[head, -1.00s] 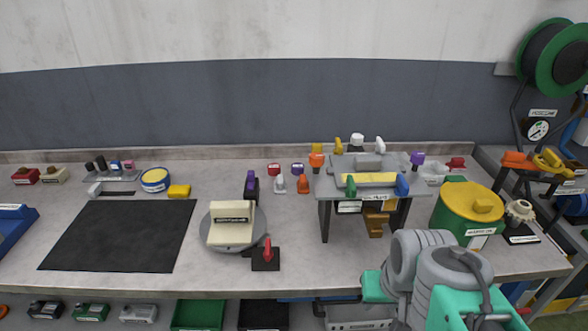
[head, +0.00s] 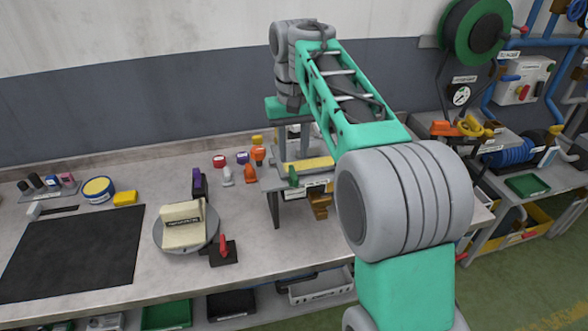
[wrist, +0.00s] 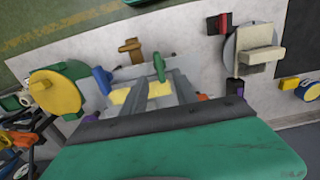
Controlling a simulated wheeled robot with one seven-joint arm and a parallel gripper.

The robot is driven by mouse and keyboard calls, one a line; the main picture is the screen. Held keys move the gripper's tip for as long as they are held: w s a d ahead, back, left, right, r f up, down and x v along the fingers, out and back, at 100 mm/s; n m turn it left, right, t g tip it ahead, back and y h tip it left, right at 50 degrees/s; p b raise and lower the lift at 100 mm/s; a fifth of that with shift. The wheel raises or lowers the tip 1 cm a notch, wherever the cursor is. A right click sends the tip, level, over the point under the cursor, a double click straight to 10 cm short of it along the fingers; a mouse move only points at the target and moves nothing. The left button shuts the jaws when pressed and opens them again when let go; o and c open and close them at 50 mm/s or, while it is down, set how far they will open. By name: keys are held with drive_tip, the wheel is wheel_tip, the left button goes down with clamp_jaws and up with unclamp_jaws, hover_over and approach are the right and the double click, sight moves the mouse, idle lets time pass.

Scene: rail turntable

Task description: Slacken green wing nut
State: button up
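The green wing nut (head: 293,176) is at the front left of the small grey raised stand (head: 276,208), before a yellow bar (head: 308,164). In the wrist view the green wing nut (wrist: 160,67) shows upright, just beyond my fingertips. My gripper (wrist: 161,78) has two grey fingers spread apart, with part of the yellow bar visible between them. It is above the stand and appears clear of the wing nut. In the head view my arm hides much of the stand. A blue handle (wrist: 102,80) stands at the bar's other end in the wrist view.
A brown wing-shaped part (wrist: 131,50) sits below the stand's front. A green drum with a yellow lid (wrist: 55,92) stands beside it. A turntable (head: 160,236) with a cream block and a red-handled part (head: 224,250) are on the bench left of the stand. The dark mat (head: 70,250) is bare.

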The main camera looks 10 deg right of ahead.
sight(294, 171)
wheel_tip(294, 171, down, 6)
drive_tip(key=b, duration=0.4)
drive_tip(key=shift+f, duration=0.1)
drive_tip(key=shift+c, duration=0.4)
clamp_jaws()
